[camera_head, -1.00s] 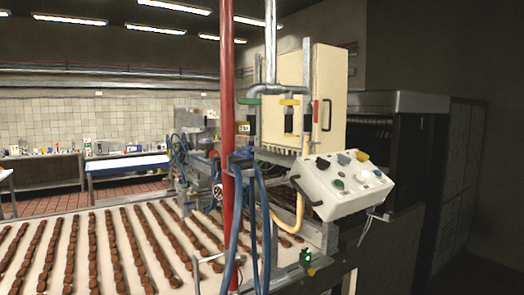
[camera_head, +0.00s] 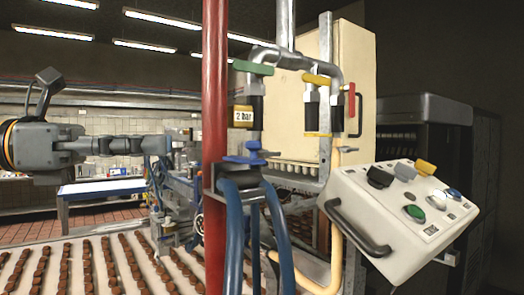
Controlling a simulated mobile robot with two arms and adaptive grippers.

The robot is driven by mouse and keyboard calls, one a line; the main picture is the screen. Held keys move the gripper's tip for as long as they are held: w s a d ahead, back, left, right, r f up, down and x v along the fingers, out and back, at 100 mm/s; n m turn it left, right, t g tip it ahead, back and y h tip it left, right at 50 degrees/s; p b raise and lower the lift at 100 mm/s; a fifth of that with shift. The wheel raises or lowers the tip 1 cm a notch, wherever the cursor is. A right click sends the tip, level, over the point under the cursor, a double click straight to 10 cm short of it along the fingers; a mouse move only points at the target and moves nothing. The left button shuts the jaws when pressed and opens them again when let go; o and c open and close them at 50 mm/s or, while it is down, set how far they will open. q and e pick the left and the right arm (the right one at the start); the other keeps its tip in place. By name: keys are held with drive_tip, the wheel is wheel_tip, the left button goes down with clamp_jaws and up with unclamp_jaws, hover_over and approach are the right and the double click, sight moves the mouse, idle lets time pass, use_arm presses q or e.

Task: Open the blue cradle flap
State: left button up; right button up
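A blue flap (camera_head: 245,159) lies roughly level on top of a dark cradle (camera_head: 236,176) mounted by the red post. Thick blue hoses (camera_head: 236,235) hang down from the cradle. I cannot tell how the flap is latched. My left arm comes in from the left at about the flap's height. My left gripper (camera_head: 172,144) is left of the red post, apart from the flap in the picture. Its fingers are small and blend into the machinery behind, so their opening is unclear. My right gripper is out of view.
The red post (camera_head: 215,120) stands between my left gripper and the flap in the picture. Pipes with a green valve handle (camera_head: 253,68) and a yellow one (camera_head: 316,80) rise above. A white control box (camera_head: 400,215) is at right. A conveyor (camera_head: 50,268) carries rows of brown pieces.

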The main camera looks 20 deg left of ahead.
use_arm(q)
drive_tip(key=p, duration=0.2)
approach(255, 142)
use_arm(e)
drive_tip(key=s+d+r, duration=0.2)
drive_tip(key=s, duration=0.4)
use_arm(q)
drive_tip(key=p+x, duration=0.1)
drive_tip(key=x, duration=0.3)
drive_tip(key=p+x, duration=0.2)
drive_tip(key=x, duration=0.3)
drive_tip(key=shift+w+r, duration=0.1)
drive_tip(key=shift+w, duration=0.45)
drive_tip(key=shift+d, duration=0.2)
drive_tip(key=shift+w, duration=0.15)
drive_tip(key=c, duration=0.8)
clamp_jaws()
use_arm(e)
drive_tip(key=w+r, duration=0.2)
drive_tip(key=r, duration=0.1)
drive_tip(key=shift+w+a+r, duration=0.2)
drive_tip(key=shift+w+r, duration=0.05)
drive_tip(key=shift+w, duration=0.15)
use_arm(q)
drive_tip(key=shift+d, duration=0.1)
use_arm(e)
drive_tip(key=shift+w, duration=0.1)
